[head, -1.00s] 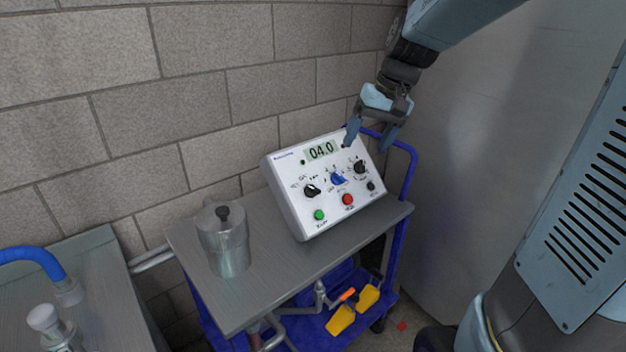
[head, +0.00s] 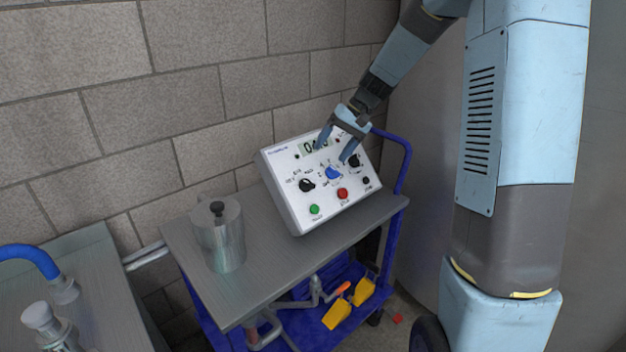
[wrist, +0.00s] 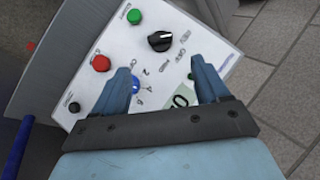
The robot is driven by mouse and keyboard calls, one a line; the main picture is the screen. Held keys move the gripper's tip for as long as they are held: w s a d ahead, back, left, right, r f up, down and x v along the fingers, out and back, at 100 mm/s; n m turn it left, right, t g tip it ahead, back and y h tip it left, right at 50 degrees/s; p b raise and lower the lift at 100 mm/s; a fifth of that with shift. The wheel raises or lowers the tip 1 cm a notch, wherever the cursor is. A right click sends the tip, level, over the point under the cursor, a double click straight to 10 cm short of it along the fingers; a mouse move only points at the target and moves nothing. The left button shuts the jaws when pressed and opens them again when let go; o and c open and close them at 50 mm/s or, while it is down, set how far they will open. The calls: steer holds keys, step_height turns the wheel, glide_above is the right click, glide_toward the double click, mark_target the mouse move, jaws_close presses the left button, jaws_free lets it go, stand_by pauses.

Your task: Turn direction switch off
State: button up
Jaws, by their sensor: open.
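A white control box (head: 283,196) with a sloped panel stands on the grey cart top. It carries a black knob (head: 306,186) at left, a blue knob (head: 334,173) in the middle and another black knob (head: 354,161) at right. My gripper (head: 334,150) is open and empty over the upper panel, above the blue knob and partly across the display. In the wrist view, the blue knob (wrist: 136,86) shows beside the left finger, and the left black knob (wrist: 160,41) lies beyond the fingertips. The right black knob is hidden there.
The panel also has a green button (head: 314,209), a red button (head: 342,193) and a small black knob (head: 366,181). A metal canister (head: 221,240) stands left on the cart top (head: 262,283). A block wall is behind; a blue handle (head: 405,165) rises at right.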

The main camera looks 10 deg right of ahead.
mark_target(312, 183)
steer(key=x, duration=1.1)
steer(key=shift+a+f, duration=0.15)
steer(key=shift+f, duration=0.1)
steer(key=shift+c, duration=0.4)
steer(key=c, duration=1)
steer(key=m+y, duration=0.2)
steer(key=m, duration=0.1)
steer(key=shift+d+f, duration=0.15)
steer(key=shift+d, duration=0.2)
steer(key=shift+s+f+m+t+y, duration=0.1)
steer(key=shift+m+t+y, duration=0.35)
steer(key=shift+m+y, duration=0.5)
steer(key=shift+s+f+m+t+y, duration=0.1)
steer(key=shift+m+t+y, duration=0.4)
steer(key=shift+m, duration=0.85)
